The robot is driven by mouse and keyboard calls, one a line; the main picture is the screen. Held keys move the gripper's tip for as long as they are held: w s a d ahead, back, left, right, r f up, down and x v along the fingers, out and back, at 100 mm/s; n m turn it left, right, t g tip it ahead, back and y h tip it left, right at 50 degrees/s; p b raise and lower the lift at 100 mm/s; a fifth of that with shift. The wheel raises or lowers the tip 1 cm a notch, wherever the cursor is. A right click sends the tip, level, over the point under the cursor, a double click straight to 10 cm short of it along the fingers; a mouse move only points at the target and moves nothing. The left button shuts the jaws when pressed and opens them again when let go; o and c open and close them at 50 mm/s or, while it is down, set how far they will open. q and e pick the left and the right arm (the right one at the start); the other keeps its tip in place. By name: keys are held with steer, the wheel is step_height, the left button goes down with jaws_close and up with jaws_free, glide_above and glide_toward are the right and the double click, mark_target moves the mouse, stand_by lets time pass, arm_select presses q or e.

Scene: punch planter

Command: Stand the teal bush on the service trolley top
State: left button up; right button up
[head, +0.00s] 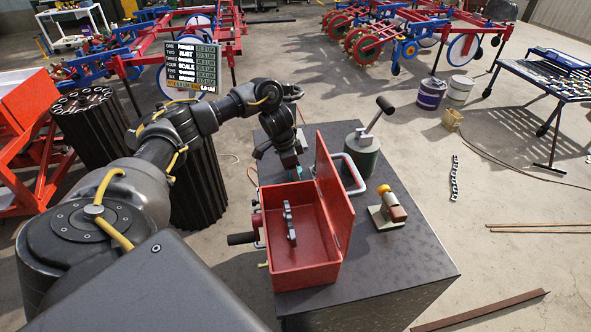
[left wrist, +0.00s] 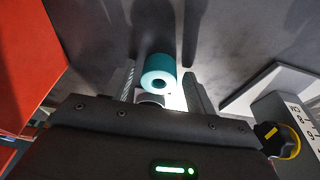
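The teal bush (left wrist: 158,68) is a short hollow cylinder, with one open end facing the left wrist camera. It is between the two fingers of my left gripper (left wrist: 161,88), with visible gaps on the sides, so the fingers look open around it. I cannot tell whether it stands or lies. In the head view my left gripper (head: 289,163) points down beside the open red toolbox, and only a sliver of teal (head: 294,174) shows under it. The dark top (head: 385,268) beneath them may be the service trolley. My right gripper is out of view.
The red toolbox (head: 337,212), lid raised, stands close to my left gripper. The front right of the dark top is clear. A red frame (head: 25,110) stands left.

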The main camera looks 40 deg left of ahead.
arm_select(q)
steer(key=shift+r, duration=0.25)
steer(key=p+v, duration=0.3)
steer(key=v, duration=0.9)
steer(key=shift+p, duration=0.35)
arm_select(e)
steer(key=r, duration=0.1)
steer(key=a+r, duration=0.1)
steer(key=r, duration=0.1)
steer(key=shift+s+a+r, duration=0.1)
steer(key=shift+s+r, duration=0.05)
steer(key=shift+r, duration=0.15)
